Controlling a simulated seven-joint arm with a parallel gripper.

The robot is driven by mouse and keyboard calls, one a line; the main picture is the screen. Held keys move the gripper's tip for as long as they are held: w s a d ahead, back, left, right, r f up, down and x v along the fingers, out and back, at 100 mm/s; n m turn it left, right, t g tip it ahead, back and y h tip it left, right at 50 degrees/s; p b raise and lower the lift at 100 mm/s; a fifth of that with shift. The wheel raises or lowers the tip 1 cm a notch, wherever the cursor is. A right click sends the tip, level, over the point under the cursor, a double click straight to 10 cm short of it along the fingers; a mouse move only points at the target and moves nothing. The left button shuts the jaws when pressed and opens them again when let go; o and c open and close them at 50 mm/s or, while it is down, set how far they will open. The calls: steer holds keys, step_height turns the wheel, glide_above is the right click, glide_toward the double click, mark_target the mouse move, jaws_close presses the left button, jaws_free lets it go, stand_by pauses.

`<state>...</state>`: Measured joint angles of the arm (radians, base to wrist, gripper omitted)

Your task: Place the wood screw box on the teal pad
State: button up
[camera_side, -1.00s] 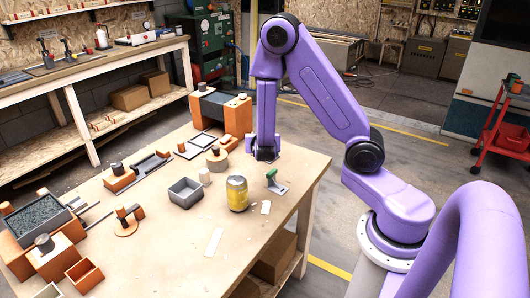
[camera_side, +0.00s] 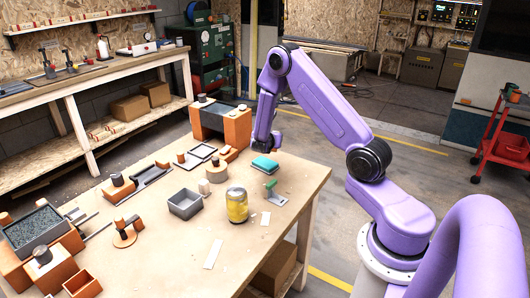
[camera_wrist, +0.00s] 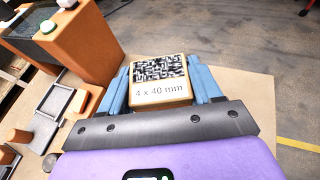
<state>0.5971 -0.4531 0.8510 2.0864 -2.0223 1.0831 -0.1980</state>
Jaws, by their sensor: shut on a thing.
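The wood screw box (camera_wrist: 160,82) shows in the wrist view, with a dark and white patterned top and a label reading "4 x 40 mm". My gripper (camera_wrist: 160,88) has its blue fingers on either side of the box and is shut on it. In the side view my gripper (camera_side: 265,140) is near the table's far right edge, just behind the teal pad (camera_side: 265,164). I cannot make out the box there. The teal pad lies on the table and is not visible in the wrist view. The gap between box and table is unclear.
An orange block stand (camera_side: 236,128) is left of my gripper. A green-handled bracket (camera_side: 271,190), a yellow can (camera_side: 237,205) and a grey bin (camera_side: 185,204) stand in front. Bare tabletop lies to the right of the pad.

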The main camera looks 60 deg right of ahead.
steer(key=w+f, duration=0.1)
steer(key=w+d+f, duration=0.1)
steer(key=f, duration=0.1)
steer(key=w+d+f, duration=0.1)
steer(key=f, duration=0.1)
steer(key=shift+w, duration=0.25)
steer(key=shift+w+f, duration=0.1)
steer(key=shift+f, duration=1.5)
steer(key=shift+f, duration=0.1)
steer(key=o, duration=1.2)
